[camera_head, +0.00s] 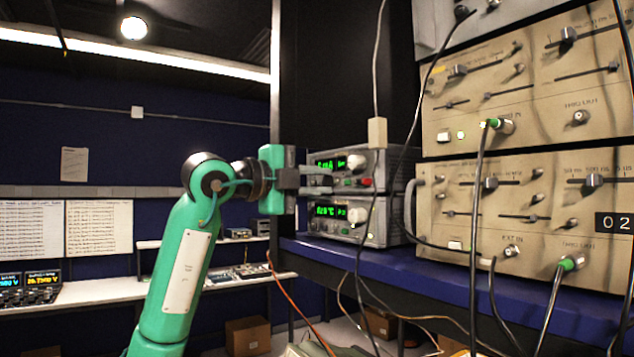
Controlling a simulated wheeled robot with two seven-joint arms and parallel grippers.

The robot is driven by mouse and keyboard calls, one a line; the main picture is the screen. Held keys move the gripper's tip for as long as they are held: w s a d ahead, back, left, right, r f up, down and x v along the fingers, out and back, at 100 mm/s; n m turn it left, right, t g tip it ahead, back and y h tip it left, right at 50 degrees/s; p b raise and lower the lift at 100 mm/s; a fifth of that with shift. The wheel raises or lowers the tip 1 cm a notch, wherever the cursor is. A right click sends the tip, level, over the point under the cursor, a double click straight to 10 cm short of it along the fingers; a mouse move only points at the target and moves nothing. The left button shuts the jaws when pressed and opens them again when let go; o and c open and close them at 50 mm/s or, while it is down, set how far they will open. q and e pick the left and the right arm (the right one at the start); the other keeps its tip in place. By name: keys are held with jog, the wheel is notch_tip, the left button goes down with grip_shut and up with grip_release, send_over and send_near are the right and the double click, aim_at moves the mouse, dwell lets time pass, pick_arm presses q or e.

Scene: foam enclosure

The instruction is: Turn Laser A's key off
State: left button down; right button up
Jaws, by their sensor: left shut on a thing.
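Two grey laser controllers with green lit displays stand stacked on the blue shelf; no label naming Laser A can be read. The upper controller (362,163) shows a green readout, a white knob and a red button. The lower controller (376,232) shows a green readout and a round knob. My left gripper (322,181) reaches in from the left at the lower left of the upper controller's front. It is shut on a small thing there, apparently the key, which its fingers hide. The key's angle cannot be seen. My right gripper is not in view.
Beige instrument panels (525,205) with sliders and cables stand to the right on the blue shelf (455,283). A black cable hangs in front of the controllers, and a pale block (377,133) hangs on a cord above. A white bench (90,300) is behind at left.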

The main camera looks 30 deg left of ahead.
pick_arm(q)
jog(key=c, duration=1.3)
grip_release()
jog(key=shift+a, duration=0.1)
jog(key=b+v, duration=0.5)
jog(key=v, duration=0.8)
jog(key=shift+s+a, duration=0.1)
jog(key=shift+s, duration=0.25)
